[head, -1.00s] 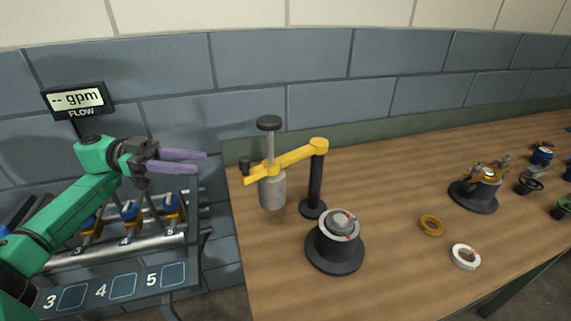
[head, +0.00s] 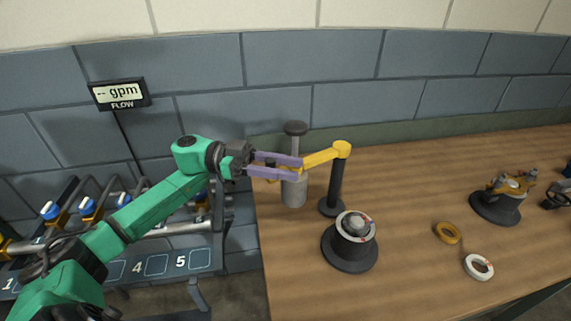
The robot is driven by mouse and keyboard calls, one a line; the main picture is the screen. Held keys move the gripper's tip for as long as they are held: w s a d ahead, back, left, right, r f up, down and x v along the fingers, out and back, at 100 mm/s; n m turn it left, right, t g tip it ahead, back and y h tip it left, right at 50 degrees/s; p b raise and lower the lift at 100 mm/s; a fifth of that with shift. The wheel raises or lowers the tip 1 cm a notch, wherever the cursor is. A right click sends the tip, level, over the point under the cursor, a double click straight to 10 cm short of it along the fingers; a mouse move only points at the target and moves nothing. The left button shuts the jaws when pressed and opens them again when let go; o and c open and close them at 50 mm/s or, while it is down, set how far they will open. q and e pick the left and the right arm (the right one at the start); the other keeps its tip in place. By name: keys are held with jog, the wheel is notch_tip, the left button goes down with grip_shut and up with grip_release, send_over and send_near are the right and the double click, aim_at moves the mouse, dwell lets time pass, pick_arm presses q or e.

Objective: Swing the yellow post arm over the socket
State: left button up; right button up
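The yellow post arm (head: 321,158) reaches left from the top of a black post (head: 336,186). A grey cylinder (head: 294,191) with a dark-knobbed rod hangs from it, left of the socket and not over it. The socket (head: 350,251) is a dark round base on the bench, topped by a pale ring and a grey piece. My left gripper (head: 301,169) has its purple fingers apart at the arm's outer end. The dark end knob (head: 270,163) shows between the fingers; contact cannot be told. The fingers hide part of the yellow arm. My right gripper is out of view.
A yellow ring (head: 447,233) and a white ring (head: 479,267) lie on the wooden bench (head: 410,190) to the right. A dark fixture with yellow parts (head: 497,205) stands farther right. A flow display (head: 118,94) and a valve rack (head: 150,263) are at left.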

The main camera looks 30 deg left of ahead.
pick_arm(q)
grip_shut()
jog(key=shift+a, duration=0.1)
dwell(1.2)
